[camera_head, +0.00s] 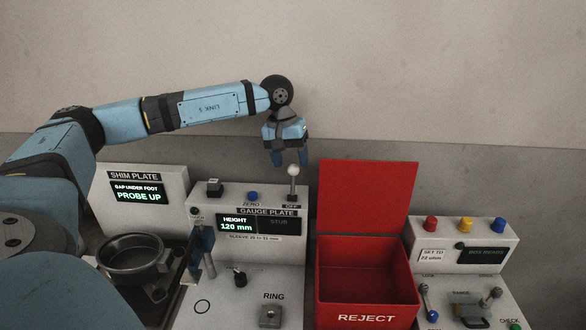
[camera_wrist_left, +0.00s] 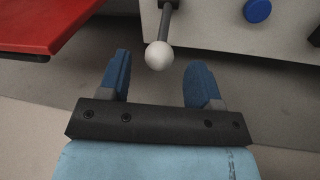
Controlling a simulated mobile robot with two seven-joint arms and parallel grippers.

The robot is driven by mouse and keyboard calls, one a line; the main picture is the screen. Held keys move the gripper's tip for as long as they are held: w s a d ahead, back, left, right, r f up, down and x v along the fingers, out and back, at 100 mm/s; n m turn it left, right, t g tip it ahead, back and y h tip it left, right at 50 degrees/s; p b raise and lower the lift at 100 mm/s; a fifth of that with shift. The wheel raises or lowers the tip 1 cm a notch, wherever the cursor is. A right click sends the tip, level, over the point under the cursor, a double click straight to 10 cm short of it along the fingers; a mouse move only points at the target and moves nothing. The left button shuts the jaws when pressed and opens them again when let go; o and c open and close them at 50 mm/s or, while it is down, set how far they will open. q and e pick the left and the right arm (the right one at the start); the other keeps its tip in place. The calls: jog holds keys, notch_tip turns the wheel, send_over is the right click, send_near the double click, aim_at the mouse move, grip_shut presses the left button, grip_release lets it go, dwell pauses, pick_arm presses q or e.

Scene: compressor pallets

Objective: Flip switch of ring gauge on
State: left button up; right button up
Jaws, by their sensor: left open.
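The gauge plate console (camera_head: 250,258) is a pale box with a lit display reading HEIGHT 120 mm. Its switch is a lever with a white ball knob (camera_head: 293,170), standing upright above the label OFF. My left gripper (camera_head: 289,160) points down at the lever top, its fingers open. In the left wrist view, the white ball (camera_wrist_left: 158,55) shows between the two blue fingertips, with a gap on each side; contact cannot be told. The RING label and a small metal block (camera_head: 270,316) are on the plate in front. My right gripper is not seen.
A red REJECT bin (camera_head: 367,278) with raised lid stands just right of the console. A blue button (camera_head: 253,195) and a black knob (camera_head: 214,187) sit left of the lever. The shim plate station (camera_head: 145,190) is at left, a button box (camera_head: 465,245) at right.

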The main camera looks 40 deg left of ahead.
aim_at(292, 168)
pick_arm(q)
jog(key=shift+w+d+f, duration=0.1)
jog(key=shift+d+f, duration=0.05)
jog(key=shift+f, duration=0.7)
jog(key=shift+w+d+f, duration=0.1)
jog(key=shift+d+f, duration=0.05)
jog(key=shift+f, duration=0.7)
grip_shut()
